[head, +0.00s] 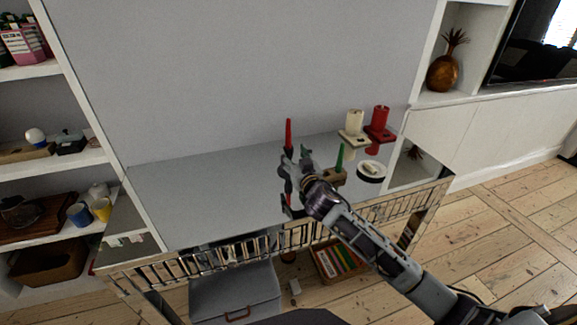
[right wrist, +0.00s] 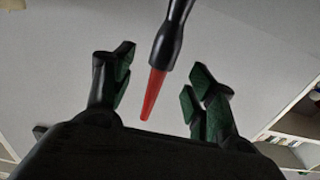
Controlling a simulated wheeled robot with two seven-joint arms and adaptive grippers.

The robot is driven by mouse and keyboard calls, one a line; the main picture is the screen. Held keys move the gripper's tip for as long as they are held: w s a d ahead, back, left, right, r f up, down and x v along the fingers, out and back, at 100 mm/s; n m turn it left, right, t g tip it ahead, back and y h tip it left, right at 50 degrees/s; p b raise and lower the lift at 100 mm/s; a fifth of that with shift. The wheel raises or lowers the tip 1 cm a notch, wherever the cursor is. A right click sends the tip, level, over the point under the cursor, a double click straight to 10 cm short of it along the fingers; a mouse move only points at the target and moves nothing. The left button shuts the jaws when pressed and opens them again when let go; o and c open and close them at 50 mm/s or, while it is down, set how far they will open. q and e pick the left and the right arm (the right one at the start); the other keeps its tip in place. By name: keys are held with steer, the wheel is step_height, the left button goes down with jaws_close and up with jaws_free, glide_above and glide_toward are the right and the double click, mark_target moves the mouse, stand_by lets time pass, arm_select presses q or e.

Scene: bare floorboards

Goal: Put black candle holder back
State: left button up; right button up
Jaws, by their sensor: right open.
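The black candle holder (right wrist: 172,35) carries a tapered red candle (right wrist: 153,92). In the right wrist view it stands between the two spread fingers of my right gripper (right wrist: 160,75), with a gap on both sides. In the head view the red candle (head: 288,134) points up on the glossy table (head: 215,185). My right gripper (head: 297,170) is around or just beside the holder and hides much of it. It is open. The holder's base is hard to make out. My left gripper is out of view.
Right of my gripper are a green candle (head: 340,156) on a wooden holder, a cream candle (head: 354,122), a red pillar candle (head: 380,118) and a round black-and-white dish (head: 371,171). The table's left part is clear. A slatted metal rail (head: 260,247) runs along its front.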

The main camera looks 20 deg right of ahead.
mark_target(290, 151)
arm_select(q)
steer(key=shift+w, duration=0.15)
arm_select(e)
steer(key=shift+w, duration=0.1)
steer(key=shift+w, duration=0.45)
steer(key=shift+w+a+f, duration=0.1)
steer(key=shift+w+f, duration=0.1)
steer(key=shift+w, duration=1.65)
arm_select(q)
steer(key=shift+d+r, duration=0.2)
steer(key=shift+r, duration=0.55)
arm_select(e)
steer(key=shift+w, duration=0.15)
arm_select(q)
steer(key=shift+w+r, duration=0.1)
